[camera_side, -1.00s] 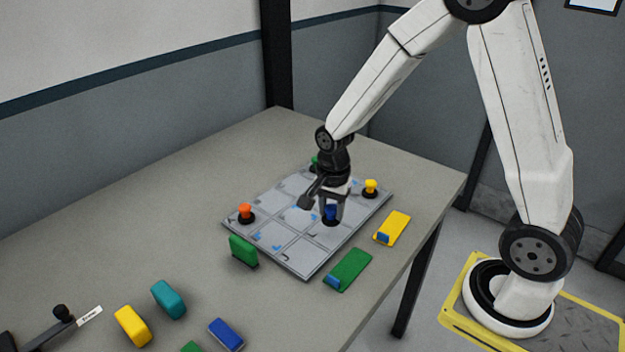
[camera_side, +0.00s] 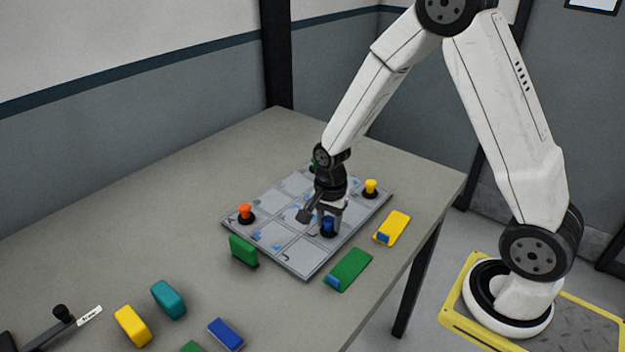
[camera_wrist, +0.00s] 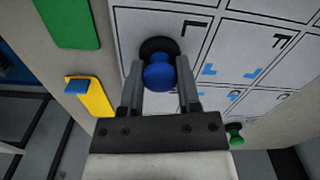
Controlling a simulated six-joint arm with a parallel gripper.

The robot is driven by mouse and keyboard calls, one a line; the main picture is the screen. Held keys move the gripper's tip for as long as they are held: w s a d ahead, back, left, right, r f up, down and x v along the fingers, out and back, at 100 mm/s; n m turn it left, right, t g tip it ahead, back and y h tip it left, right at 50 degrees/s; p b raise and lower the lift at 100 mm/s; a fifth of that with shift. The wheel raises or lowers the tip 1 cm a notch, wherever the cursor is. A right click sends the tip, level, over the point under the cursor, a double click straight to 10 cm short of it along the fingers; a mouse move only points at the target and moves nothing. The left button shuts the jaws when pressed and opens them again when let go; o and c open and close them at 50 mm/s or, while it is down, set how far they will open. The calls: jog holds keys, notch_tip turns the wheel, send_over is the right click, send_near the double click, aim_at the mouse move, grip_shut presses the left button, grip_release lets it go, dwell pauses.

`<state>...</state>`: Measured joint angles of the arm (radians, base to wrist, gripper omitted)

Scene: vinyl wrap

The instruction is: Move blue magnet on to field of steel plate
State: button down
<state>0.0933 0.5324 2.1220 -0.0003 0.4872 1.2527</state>
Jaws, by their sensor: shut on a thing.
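The blue magnet (camera_side: 328,224) has a round blue knob and a dark base. It stands on the right part of the steel plate (camera_side: 302,262), a grey board divided into fields with dark and blue corner marks. My gripper (camera_side: 329,214) is shut on the blue magnet from above. In the wrist view the blue magnet (camera_wrist: 160,72) sits between the two fingers of my gripper (camera_wrist: 160,80), with its dark base over an edge field of the steel plate (camera_wrist: 250,40). I cannot tell whether the base touches the plate.
On the plate stand an orange magnet (camera_side: 245,211), a yellow magnet (camera_side: 371,187) and a green magnet (camera_wrist: 234,129). Green (camera_side: 348,270) and yellow (camera_side: 392,228) pieces lie along its right edge. A green block (camera_side: 243,250) stands at its front left. Several coloured blocks lie in the foreground.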

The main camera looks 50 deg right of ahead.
aim_at(329, 219)
jog(key=shift+f, duration=0.15)
jog(key=shift+c, duration=1.6)
grip_release()
jog(key=shift+r, duration=0.2)
notch_tip(329, 219, up, 12)
jog(key=s+a+f+n+t, duration=0.2)
jog(key=s+n, duration=0.7)
jog(key=n, duration=0.6)
jog(key=shift+a+f+t, duration=0.3)
jog(key=shift+a+f, duration=0.45)
jog(key=shift+f, duration=0.25)
